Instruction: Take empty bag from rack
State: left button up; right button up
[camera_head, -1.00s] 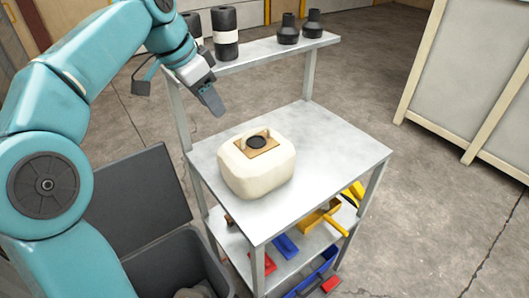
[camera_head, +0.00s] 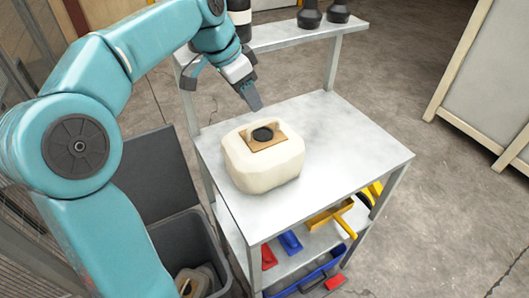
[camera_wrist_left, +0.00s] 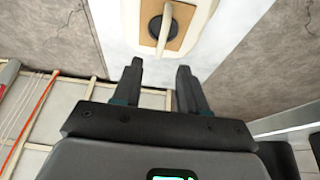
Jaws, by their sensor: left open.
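A cream, rounded, block-like item (camera_head: 262,170) stands on the metal cart top (camera_head: 345,150). It has a brown square patch and a black disc on top; I cannot tell whether it is a bag. It also shows at the top of the left wrist view (camera_wrist_left: 204,14), with a pale handle across the disc. My left gripper (camera_head: 252,98) is above and just behind this item, apart from it. Its fingers (camera_wrist_left: 160,70) are spread with nothing between them. I cannot make out an empty bag hanging on a rack. My right gripper is out of view.
A raised shelf (camera_head: 285,36) with black fittings (camera_head: 310,14) runs along the cart's back. The lower shelf holds a yellow tray (camera_head: 330,215) and blue and red pieces. An open grey bin (camera_head: 180,238) with a similar cream item inside stands left of the cart.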

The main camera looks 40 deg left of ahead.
aim_at(263, 123)
pick_arm(q)
jog(key=x, duration=0.5)
jog(key=shift+d, duration=0.15)
jog(key=shift+w+f, duration=0.1)
jog(key=shift+f, duration=0.25)
jog(key=x, duration=0.4)
jog(key=shift+w+f+p, duration=0.1)
jog(key=shift+f+p, duration=0.25)
jog(key=shift+a, duration=0.2)
jog(key=shift+c, duration=0.9)
grip_shut()
